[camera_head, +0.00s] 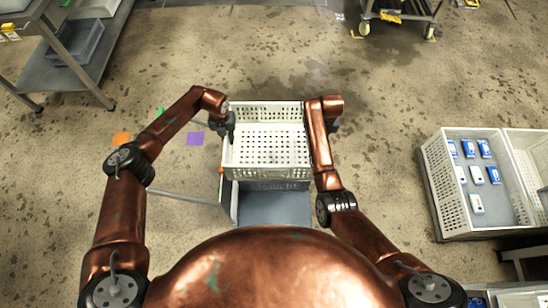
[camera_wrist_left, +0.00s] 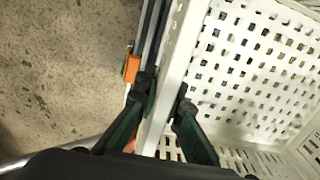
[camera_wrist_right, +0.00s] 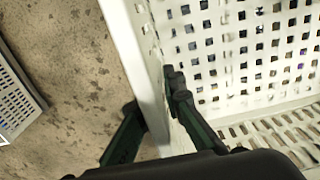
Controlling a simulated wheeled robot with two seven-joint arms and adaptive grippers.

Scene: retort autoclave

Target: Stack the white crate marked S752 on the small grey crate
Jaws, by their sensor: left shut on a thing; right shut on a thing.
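A white perforated crate (camera_head: 265,172) is in front of me in the head view, empty as far as I see. No S752 mark is legible. My left gripper (camera_head: 230,124) is shut on its left wall, one finger on each side of the wall in the left wrist view (camera_wrist_left: 165,92). My right gripper (camera_wrist_right: 152,98) is shut on the opposite wall, shown in the right wrist view; my arm mostly hides it in the head view. A grey edge shows just below the white crate. I cannot tell whether the crates touch. A small grey crate (camera_head: 80,46) sits on the left shelf.
A grey surface (camera_head: 275,208) lies between the white crate and my body. At right, white crates (camera_head: 431,180) stand side by side, one holding several blue-and-white packs. A wheeled cart (camera_head: 400,14) stands at the back. Open floor lies between.

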